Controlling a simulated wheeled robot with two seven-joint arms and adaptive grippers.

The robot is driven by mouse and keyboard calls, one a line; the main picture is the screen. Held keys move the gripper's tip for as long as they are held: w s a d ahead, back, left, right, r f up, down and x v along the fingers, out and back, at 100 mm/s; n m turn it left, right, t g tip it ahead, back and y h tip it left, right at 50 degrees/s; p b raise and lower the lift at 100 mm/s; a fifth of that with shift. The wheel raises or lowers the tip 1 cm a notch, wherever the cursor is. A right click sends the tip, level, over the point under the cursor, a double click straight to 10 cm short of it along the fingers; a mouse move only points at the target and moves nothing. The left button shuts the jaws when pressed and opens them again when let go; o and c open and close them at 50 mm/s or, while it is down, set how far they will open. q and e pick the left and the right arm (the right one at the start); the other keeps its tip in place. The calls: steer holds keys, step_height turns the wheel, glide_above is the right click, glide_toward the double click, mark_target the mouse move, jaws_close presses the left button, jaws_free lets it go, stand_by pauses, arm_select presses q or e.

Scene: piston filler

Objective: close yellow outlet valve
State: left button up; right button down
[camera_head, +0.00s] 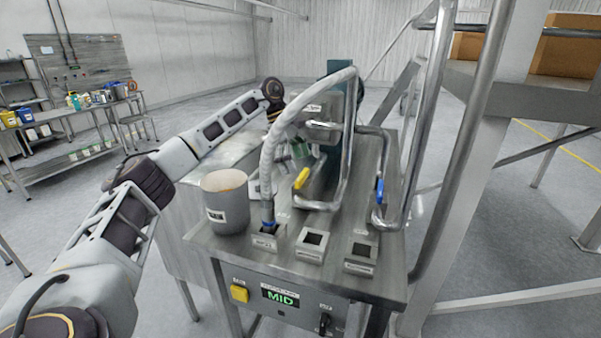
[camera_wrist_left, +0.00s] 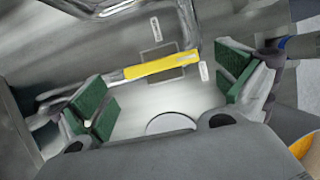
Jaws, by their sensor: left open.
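The yellow outlet valve handle (camera_head: 302,179) is on a steel pipe in the middle of the machine top, tilted in the head view. In the left wrist view the yellow handle (camera_wrist_left: 162,66) lies across the space between my finger pads, apart from both. My left gripper (camera_head: 301,150) is just behind the handle in the head view, partly hidden by the hose and pipes. In the wrist view the left gripper (camera_wrist_left: 165,92) is open, with green pads either side and nothing held. My right gripper is not in view.
A blue valve handle (camera_head: 380,190) is on the pipe to the right. A pale hose (camera_head: 268,165) arches beside my gripper into a left socket. A grey cup (camera_head: 225,203) stands at the left. Two sockets (camera_head: 313,240) (camera_head: 362,252) are empty. A display (camera_head: 281,297) reads MID.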

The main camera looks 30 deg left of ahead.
mark_target(302, 174)
arm_select(q)
steer(key=shift+x, duration=1.65)
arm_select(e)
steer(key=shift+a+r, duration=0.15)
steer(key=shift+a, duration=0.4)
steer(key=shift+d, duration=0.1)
arm_select(q)
steer(key=shift+c, duration=0.6)
steer(key=c, duration=0.5)
steer(key=shift+c, duration=0.8)
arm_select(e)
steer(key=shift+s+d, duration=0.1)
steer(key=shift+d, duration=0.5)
